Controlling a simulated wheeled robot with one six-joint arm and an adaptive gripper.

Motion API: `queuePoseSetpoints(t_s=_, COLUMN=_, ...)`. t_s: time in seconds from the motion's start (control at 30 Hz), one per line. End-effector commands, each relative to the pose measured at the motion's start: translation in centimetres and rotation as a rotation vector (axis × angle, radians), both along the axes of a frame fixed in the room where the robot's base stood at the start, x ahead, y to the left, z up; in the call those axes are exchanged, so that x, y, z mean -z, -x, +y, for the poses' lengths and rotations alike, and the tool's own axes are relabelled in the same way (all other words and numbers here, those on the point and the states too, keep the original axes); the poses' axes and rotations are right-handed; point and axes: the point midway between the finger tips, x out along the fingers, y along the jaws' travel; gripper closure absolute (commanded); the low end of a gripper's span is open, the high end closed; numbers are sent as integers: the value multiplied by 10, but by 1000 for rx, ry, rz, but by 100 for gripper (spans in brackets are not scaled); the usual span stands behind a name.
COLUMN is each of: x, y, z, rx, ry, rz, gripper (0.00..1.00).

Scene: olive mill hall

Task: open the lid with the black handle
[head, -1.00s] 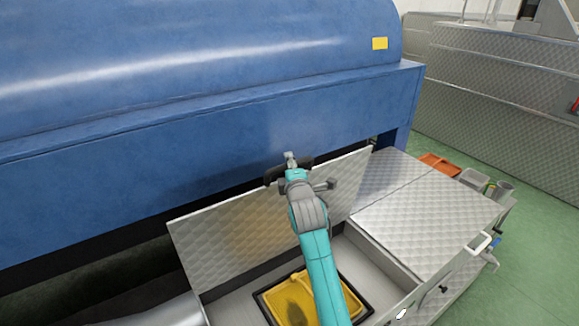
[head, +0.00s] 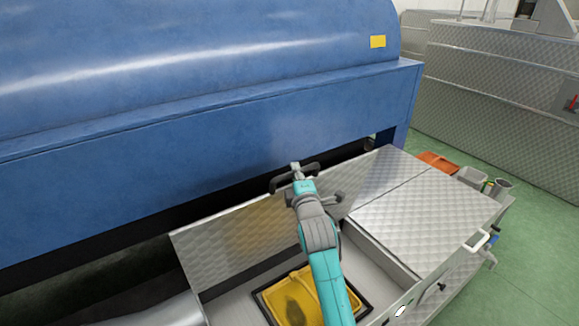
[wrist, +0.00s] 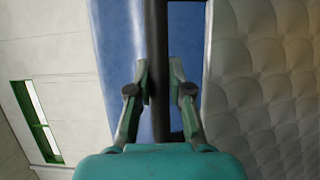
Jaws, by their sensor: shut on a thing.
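The lid (head: 225,245) is a quilted steel panel standing raised at the back of an open steel box (head: 388,258). Its black handle (head: 282,183) shows at the top edge, partly covered by my gripper (head: 297,170). In the wrist view the handle is a dark upright bar (wrist: 157,45) between the two fingers of my gripper (wrist: 158,90), which is shut on it. The quilted lid surface (wrist: 262,90) fills the right of that view. Inside the open box lies a yellow piece (head: 290,290) with a dark frame, partly hidden by my arm.
A large blue machine (head: 200,120) rises behind the lid, with a dark gap under it. A flat quilted steel cover (head: 405,220) lies right of the opening. An orange tray (head: 437,162) and small containers (head: 472,176) stand at its far right. Green floor (head: 545,240) is clear at right.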

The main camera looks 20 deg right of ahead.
Motion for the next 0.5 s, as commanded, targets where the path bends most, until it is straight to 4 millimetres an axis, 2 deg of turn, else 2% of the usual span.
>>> queuePoseSetpoints(t_s=0.03, x=6, y=8, z=-3, rx=1, ry=-4, rz=-8, gripper=100)
queuePoseSetpoints(t_s=0.2, x=10, y=25, z=-9, rx=1, ry=-18, rz=-49, gripper=100)
queuePoseSetpoints(t_s=0.5, x=10, y=30, z=-10, rx=0, ry=-22, rz=-62, gripper=100)
